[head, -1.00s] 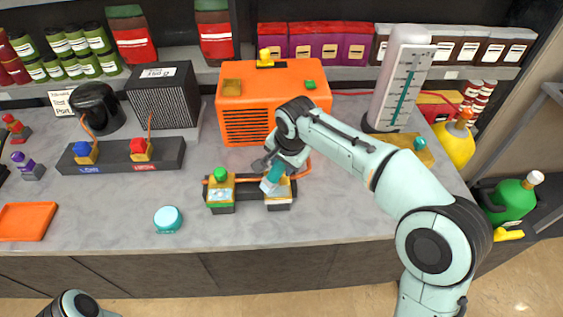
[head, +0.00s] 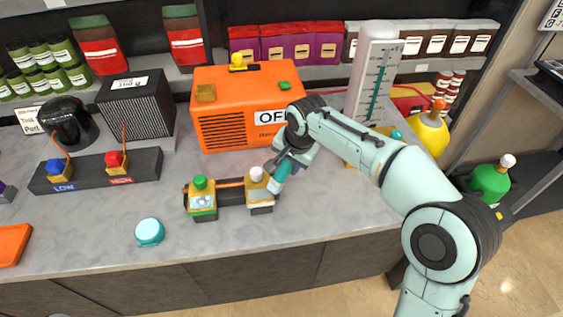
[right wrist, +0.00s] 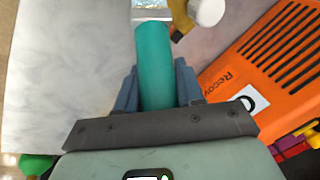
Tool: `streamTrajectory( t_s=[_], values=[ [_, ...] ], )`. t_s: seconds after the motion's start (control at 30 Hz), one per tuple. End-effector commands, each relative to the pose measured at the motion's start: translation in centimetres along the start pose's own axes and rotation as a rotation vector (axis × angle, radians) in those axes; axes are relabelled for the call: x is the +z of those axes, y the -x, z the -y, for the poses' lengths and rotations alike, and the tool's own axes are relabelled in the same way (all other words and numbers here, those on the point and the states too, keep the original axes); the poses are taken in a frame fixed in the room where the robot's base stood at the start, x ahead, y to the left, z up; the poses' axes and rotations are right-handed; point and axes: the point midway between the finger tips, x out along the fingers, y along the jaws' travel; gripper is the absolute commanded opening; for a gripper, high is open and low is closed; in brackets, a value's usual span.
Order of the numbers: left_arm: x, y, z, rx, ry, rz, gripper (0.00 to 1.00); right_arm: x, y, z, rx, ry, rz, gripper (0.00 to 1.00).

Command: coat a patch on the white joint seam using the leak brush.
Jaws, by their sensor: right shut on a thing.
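The white joint (head: 260,196) is a gold block with a white knob, at the right end of a dark bar on the bench. The white knob (right wrist: 206,10) shows at the top of the right wrist view. My right gripper (head: 290,160) is shut on the teal leak brush (head: 284,171), just right of the white joint. The brush (right wrist: 154,65) stands between the fingers of my right gripper (right wrist: 155,92). The brush's lower end is close to the joint's right side; I cannot tell whether it touches. My left gripper is out of view.
A green-knobbed joint (head: 201,200) sits at the bar's left end. The orange machine (head: 228,105) stands behind, and a tall white gauge (head: 374,75) at the right. A teal round container (head: 149,232) stands front left. The bench front is mostly clear.

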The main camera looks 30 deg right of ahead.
Motion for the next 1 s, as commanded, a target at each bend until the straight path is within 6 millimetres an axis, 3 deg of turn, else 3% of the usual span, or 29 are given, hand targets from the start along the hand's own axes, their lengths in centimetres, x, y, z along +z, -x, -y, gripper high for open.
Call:
streamTrajectory(
  t_s=[1.0],
  values=[
    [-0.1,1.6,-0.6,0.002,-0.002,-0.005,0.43,3.9,-0.7,4.7,0.001,0.004,0.004,0.0]
  ],
)
